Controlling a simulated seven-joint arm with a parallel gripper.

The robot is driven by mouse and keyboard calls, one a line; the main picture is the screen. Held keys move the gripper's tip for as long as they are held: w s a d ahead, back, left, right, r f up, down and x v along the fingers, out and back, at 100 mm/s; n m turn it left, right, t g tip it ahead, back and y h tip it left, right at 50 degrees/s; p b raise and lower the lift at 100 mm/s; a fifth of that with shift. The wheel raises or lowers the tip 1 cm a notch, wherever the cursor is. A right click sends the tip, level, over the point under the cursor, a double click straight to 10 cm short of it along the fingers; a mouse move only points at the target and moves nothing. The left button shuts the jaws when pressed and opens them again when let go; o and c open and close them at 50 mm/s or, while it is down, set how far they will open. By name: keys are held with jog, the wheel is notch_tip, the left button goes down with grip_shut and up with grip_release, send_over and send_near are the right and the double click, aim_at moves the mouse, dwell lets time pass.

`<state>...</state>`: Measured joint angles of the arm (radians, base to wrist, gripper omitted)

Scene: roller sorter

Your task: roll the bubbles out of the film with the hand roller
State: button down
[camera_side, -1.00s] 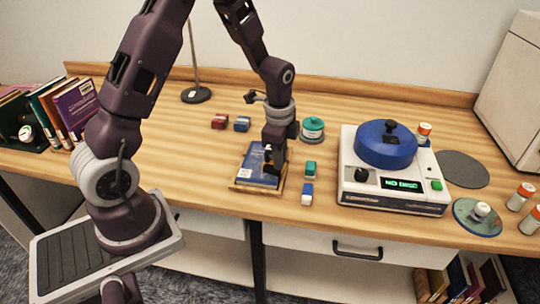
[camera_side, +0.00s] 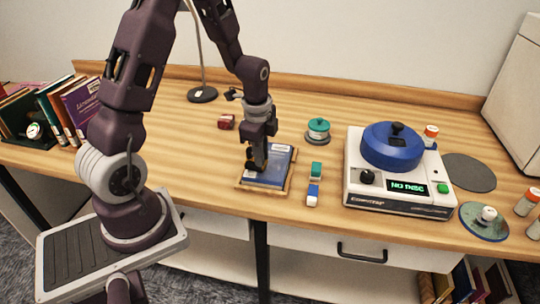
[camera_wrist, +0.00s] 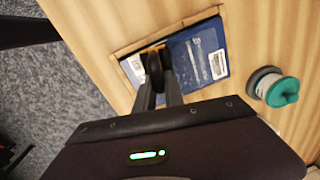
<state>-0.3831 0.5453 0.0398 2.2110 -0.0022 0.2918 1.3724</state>
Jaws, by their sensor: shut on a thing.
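A blue book-like cover (camera_side: 274,162), its film hard to make out, lies on a wooden board (camera_side: 284,190) near the table's front edge. It also shows in the wrist view (camera_wrist: 207,48), with white labels on it. My gripper (camera_side: 256,150) points down over the left part of the cover. It is shut on a dark hand roller (camera_side: 253,163), seen in the wrist view (camera_wrist: 155,70) between the fingers, with a yellow-orange part beside it. The roller is over the cover's left end; whether it touches is hard to tell. Bubbles are too small to make out.
Right of the board are a teal block (camera_side: 316,168), a blue-and-white block (camera_side: 313,195) and a teal-topped spool (camera_side: 318,130). A white machine with a blue lid (camera_side: 392,147) stands farther right. A red block (camera_side: 226,122) and a lamp base (camera_side: 202,95) are behind.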

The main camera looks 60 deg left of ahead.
jog(key=shift+w+a, duration=0.35)
jog(key=shift+w, duration=0.35)
jog(key=shift+w+d, duration=2.45)
jog(key=shift+d, duration=0.05)
jog(key=shift+s+a, duration=2.5)
jog(key=shift+s+a+r, duration=0.1)
jog(key=shift+r, duration=0.1)
notch_tip(320, 180, up, 8)
